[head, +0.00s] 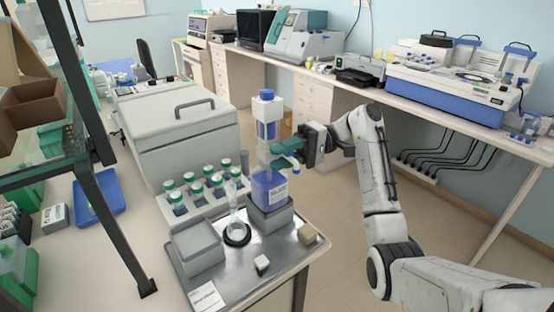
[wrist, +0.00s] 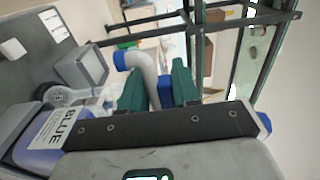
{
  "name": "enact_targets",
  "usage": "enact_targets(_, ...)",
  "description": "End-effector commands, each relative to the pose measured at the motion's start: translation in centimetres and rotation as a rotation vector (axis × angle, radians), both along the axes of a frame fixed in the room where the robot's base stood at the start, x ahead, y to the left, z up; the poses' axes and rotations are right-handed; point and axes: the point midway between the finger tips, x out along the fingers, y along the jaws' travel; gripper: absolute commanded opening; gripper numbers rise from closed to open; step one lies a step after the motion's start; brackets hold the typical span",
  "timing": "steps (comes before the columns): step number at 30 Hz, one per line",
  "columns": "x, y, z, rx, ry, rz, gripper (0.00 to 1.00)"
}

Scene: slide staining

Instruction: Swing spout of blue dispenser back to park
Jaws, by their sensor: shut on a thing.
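The blue dispenser (head: 268,188) stands upright on a grey block on the metal bench, with a clear cylinder and blue cap above its bottle. In the wrist view its label (wrist: 55,130) reads BLUE. My gripper (head: 285,152) reaches in from the right at the dispenser's upper part, its green fingers closed. In the wrist view the pale curved spout (wrist: 143,70), with a blue tip, runs between the two green fingers of my gripper (wrist: 158,88). The fingers are shut on it, and they hide part of it.
A glass flask (head: 236,213) stands in a black ring left of the dispenser. A rack of green-capped bottles (head: 205,187) is behind it. Open floor lies to the right.

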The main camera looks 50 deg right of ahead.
Motion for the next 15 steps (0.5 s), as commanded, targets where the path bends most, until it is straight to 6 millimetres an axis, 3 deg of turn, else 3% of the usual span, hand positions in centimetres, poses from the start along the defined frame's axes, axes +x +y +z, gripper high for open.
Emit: enact_targets(15, -0.25, -0.38, 0.09, 0.001, -0.001, 0.056, 0.0)
